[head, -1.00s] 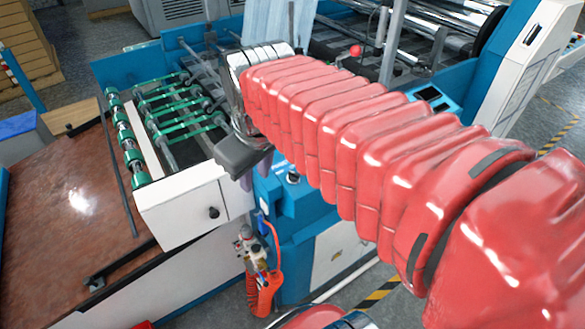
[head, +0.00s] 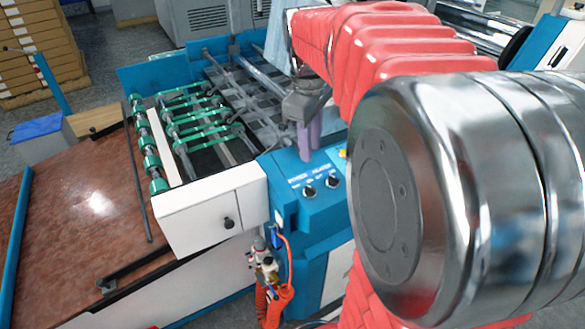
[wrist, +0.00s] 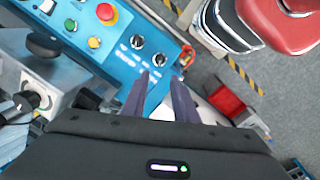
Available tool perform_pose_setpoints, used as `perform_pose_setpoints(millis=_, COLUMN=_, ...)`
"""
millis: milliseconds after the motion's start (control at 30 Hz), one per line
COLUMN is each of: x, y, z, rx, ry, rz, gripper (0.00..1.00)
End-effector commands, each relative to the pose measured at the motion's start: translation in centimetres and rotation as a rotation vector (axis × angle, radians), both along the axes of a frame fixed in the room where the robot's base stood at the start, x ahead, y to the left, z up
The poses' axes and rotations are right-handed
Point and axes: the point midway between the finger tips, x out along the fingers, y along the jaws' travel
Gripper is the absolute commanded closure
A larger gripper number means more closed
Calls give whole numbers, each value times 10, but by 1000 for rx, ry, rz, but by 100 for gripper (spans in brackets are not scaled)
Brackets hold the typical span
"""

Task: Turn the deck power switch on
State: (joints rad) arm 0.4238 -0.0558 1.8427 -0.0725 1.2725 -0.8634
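The blue control panel (head: 318,215) carries two black rotary switches side by side. The left one in the head view is labelled POWER (head: 309,191), and the right one HEATER (head: 332,181). In the wrist view the power switch (wrist: 159,60) seems to be the one lower right, with the heater switch (wrist: 136,42) up-left of it. I cannot tell the switch position. My gripper (head: 308,150) points down above the panel, behind the switches in the head view. In the wrist view its two purple-grey fingers (wrist: 160,79) are apart and empty, with tips just below the switches.
A red emergency stop (wrist: 106,13) and a green button (wrist: 94,42) sit on the same panel. A white box with a black knob (head: 229,222) stands left of the panel. A red coiled hose (head: 278,298) hangs below. Green rollers (head: 190,125) lie behind.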

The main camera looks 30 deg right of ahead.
Motion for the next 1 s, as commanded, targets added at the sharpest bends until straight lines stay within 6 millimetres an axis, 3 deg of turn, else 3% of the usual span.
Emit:
perform_pose_setpoints(millis=167, x=0, y=0, z=-3, rx=0, ry=0, rz=0, gripper=73)
perform_pose_setpoints(millis=367, x=1, y=-1, z=-20, rx=1, ry=2, rz=0, gripper=73)
perform_pose_setpoints(millis=1000, x=5, y=-11, z=-116, rx=1, ry=2, rz=-1, gripper=73)
